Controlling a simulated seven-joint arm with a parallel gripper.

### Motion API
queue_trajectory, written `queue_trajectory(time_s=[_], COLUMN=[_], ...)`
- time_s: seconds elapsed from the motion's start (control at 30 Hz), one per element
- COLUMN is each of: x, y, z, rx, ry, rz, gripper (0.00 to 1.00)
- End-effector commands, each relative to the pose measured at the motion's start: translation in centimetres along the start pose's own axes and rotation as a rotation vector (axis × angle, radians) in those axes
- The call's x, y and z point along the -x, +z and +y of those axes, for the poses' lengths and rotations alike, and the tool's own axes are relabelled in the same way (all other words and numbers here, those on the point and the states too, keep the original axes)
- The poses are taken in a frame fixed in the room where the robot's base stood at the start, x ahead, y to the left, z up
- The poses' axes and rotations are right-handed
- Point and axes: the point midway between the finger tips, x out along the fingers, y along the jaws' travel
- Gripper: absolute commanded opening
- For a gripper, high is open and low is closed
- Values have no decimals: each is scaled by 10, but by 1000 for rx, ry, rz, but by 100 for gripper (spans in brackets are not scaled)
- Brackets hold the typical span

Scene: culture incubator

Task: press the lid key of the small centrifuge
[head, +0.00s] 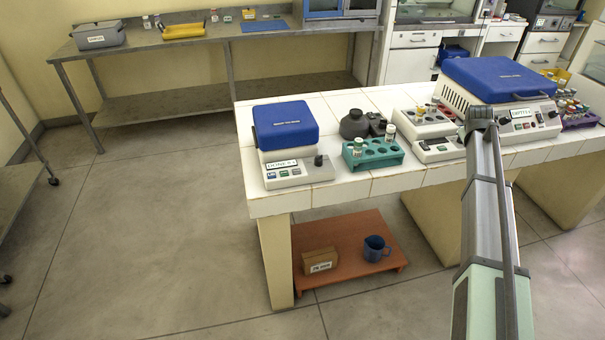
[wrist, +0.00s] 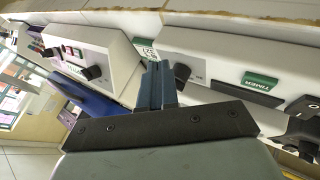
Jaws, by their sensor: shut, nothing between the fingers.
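The small centrifuge (head: 285,142) stands at the left end of the white-tiled bench in the head view. Its blue lid (head: 285,125) is closed, and a white label lies on its sloping front. A row of small coloured keys (head: 283,175) is on its front panel, with a dark knob to their right; the key lettering is too small to read. My gripper (wrist: 157,75) is shut and empty in the wrist view, near the fronts of other devices. In the head view my gripper (head: 479,117) is far right of the small centrifuge, its fingertips hidden by my arm.
A larger blue-lidded centrifuge (head: 500,80) stands at the right. A teal tube rack (head: 373,155), a dark round device (head: 354,125) and a white block device (head: 422,123) stand between. The wrist view shows a green key marked TIMER (wrist: 260,80).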

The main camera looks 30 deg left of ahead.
Motion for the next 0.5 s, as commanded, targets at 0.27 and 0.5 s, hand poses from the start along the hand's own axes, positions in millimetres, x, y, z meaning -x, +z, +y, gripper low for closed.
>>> queue_trajectory(time_s=[0.27, 0.5], x=[54, 106], y=[-65, -113], z=[-78, -144], rx=[178, 329], ry=[-18, -27], rz=[53, 100], gripper=[0, 0])
